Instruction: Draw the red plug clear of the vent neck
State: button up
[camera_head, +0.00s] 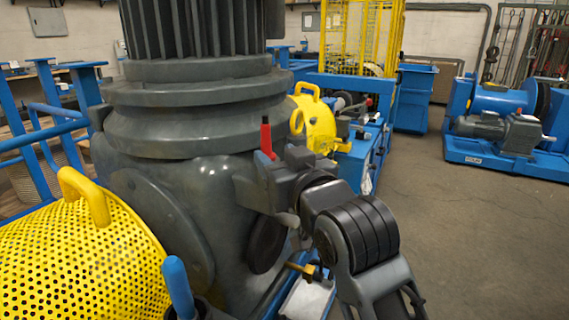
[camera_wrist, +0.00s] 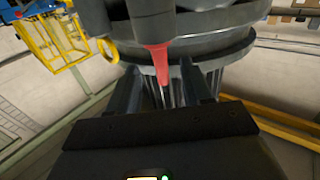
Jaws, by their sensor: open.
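The red plug (camera_head: 265,138) stands upright against the grey gearbox housing (camera_head: 215,185) in the head view, just above my gripper (camera_head: 262,178). In the wrist view the red plug (camera_wrist: 159,60) narrows toward the fingertips and lies in line with the gap between them. My gripper (camera_wrist: 158,72) is open, with one dark finger on each side of that gap. I cannot tell whether either finger touches the plug.
A yellow perforated guard (camera_head: 80,255) with a handle stands at the left front, beside a blue lever (camera_head: 177,288). Another yellow guard (camera_head: 318,125) sits behind the gearbox. The ribbed motor (camera_head: 190,30) rises above. Open floor (camera_head: 460,240) lies to the right.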

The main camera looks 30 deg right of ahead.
aim_at(268, 148)
jog(key=shift+w+d, duration=0.15)
jog(key=shift+w, duration=2.85)
jog(key=shift+c, duration=0.4)
grip_shut()
